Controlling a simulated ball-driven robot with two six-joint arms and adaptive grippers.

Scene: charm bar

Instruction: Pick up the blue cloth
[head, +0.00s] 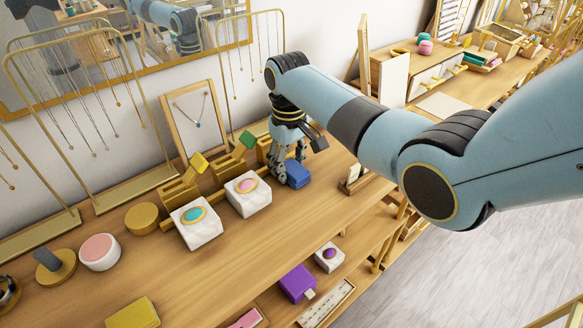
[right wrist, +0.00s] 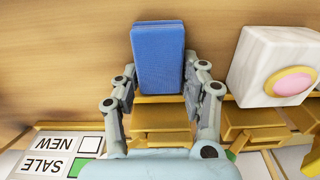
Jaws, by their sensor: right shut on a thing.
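The blue cloth (head: 298,174) is a small folded block at the wooden counter's back, below my right gripper in the head view. In the right wrist view the blue cloth (right wrist: 158,58) stands between the two fingers of my right gripper (right wrist: 162,90), which is shut on its near part. In the head view my right gripper (head: 288,165) points down beside the cloth. I cannot tell whether the cloth is clear of the counter. My left gripper is not in view.
Marble blocks with a pink oval (head: 248,190) and a teal oval (head: 196,221) stand left of the cloth. Golden card holders (head: 182,188) stand behind them. A framed necklace (head: 195,120) leans on the wall.

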